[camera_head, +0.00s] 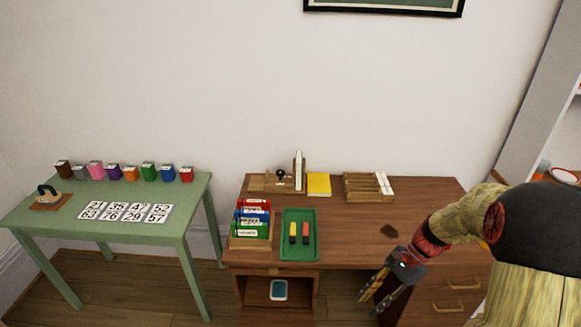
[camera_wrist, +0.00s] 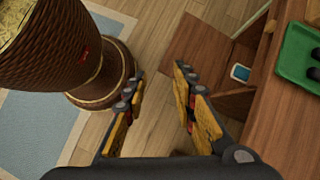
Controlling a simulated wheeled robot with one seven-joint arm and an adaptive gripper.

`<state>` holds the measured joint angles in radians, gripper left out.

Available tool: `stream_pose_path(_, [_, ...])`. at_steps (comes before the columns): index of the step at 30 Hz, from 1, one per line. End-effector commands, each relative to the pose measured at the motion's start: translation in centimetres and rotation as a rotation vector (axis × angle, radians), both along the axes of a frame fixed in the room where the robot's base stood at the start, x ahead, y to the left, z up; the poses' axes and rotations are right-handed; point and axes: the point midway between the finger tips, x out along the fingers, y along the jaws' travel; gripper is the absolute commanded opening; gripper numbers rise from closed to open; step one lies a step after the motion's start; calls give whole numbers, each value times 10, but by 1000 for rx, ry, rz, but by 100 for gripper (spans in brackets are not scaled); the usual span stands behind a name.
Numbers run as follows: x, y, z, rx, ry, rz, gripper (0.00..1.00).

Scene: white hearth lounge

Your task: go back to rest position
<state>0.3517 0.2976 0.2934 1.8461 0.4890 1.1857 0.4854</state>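My gripper (camera_head: 371,303) hangs at the end of my arm, at the lower right in the head view, fingers pointing down and left. It is in front of the brown desk (camera_head: 350,247), near its front edge. In the wrist view my gripper (camera_wrist: 160,72) shows two yellow-and-black fingers spread apart with nothing between them. Wooden floor (camera_wrist: 155,120) lies beneath the gap. My gripper is open and empty.
On the desk are a green tray (camera_head: 299,256) with red and yellow items, a file box (camera_head: 236,241), a yellow pad (camera_head: 318,184) and a wooden rack (camera_head: 360,187). A green table (camera_head: 150,226) with number cards stands left. A blue-screened device (camera_head: 278,290) lies on the lower shelf.

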Motion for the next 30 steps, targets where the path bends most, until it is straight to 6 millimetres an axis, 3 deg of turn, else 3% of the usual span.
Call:
stream_pose_path(1, [-5, 5, 23, -31, -53, 50, 27])
stream_pose_path(3, [-13, 9, 46, -72, -119, 118, 27])
stream_pose_path(15, [-75, 30, 159, -309, -489, 510, 27])
stream_pose_path(24, [-130, 37, 218, -500, -758, 792, 27])
stream_pose_path(30, [-159, 37, 239, -609, -894, 936, 27])
